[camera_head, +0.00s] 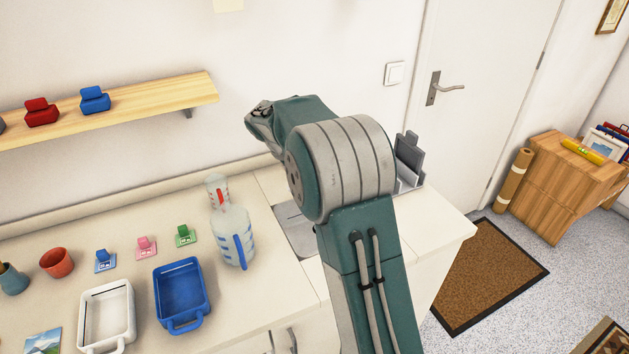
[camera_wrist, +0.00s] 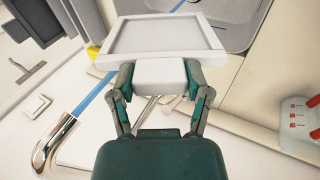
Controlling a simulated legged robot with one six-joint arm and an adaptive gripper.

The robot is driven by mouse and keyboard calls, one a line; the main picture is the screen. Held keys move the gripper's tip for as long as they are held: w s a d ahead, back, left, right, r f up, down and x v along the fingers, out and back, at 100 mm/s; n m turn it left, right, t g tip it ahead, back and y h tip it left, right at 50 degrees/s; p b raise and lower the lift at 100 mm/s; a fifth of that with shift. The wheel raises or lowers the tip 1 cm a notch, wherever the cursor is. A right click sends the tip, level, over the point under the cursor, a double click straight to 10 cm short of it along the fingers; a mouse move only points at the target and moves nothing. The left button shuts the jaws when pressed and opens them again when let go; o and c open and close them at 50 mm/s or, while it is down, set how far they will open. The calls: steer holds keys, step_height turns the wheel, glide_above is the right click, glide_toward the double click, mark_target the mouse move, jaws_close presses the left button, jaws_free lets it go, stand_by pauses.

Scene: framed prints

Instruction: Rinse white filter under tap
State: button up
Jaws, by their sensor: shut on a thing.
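My gripper (camera_wrist: 163,80) is shut on the pale block-like handle of the white filter (camera_wrist: 205,32), a flat tray with a raised rim and grey inner face. A chrome tap (camera_wrist: 48,148) shows at lower left in the wrist view. A thin blue stream (camera_wrist: 92,108) runs from near its mouth, passes behind the filter and shows again above it. I cannot tell whether the stream touches the filter. The grey sink (camera_wrist: 235,28) is at upper right; part of it shows beside my arm in the head view (camera_head: 290,218). My arm hides the gripper, filter and tap there.
A white container (camera_head: 107,318) and a blue container (camera_head: 182,290) sit farther left. Small coloured clips (camera_head: 146,247) stand behind them. A wooden shelf (camera_head: 150,103) is on the wall.

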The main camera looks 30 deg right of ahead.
steer(key=s+a, duration=0.1)
steer(key=a, duration=0.6)
steer(key=shift+s, duration=0.2)
stand_by(0.9)
stand_by(0.5)
